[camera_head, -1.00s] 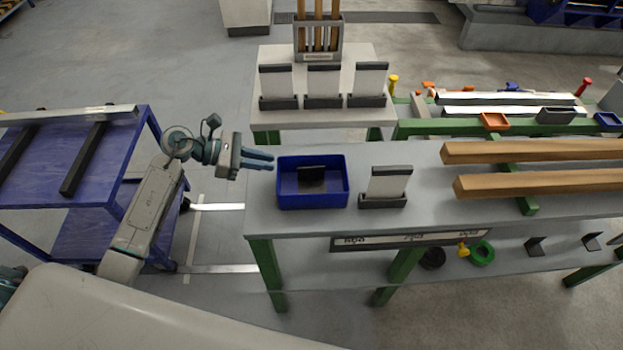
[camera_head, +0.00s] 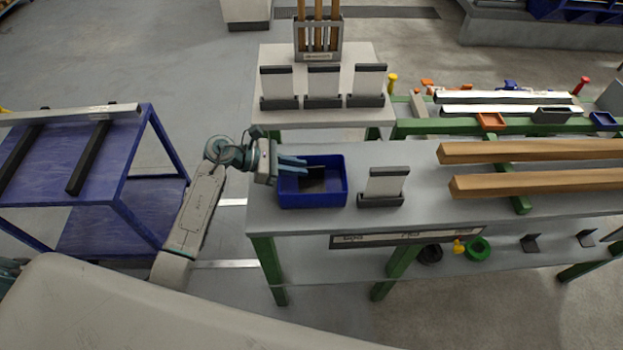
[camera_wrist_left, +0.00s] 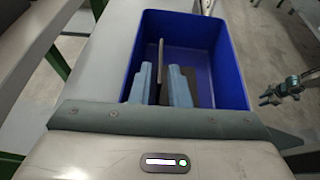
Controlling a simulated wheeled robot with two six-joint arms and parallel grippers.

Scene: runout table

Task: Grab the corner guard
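The corner guard (camera_head: 315,174) is a dark angled piece inside the blue bin (camera_head: 313,198), which stands at the left end of the grey table. My left gripper (camera_head: 305,165) reaches into the bin from the left, its fingers over the guard and partly hiding it. In the left wrist view, a thin dark upright plate of the guard (camera_wrist_left: 161,62) stands between the two blue fingers (camera_wrist_left: 161,88). The fingers are apart, one on each side of it; a firm grip does not show. A small teal device, apparently my right gripper (camera_wrist_left: 280,91), shows at the right; its fingers are too small to judge.
A white card holder (camera_head: 383,187) stands just right of the bin. Two wooden beams (camera_head: 535,183) lie further right. A blue cart (camera_head: 100,175) with a metal bar is on the left. Three more holders stand on a raised shelf (camera_head: 345,116) behind.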

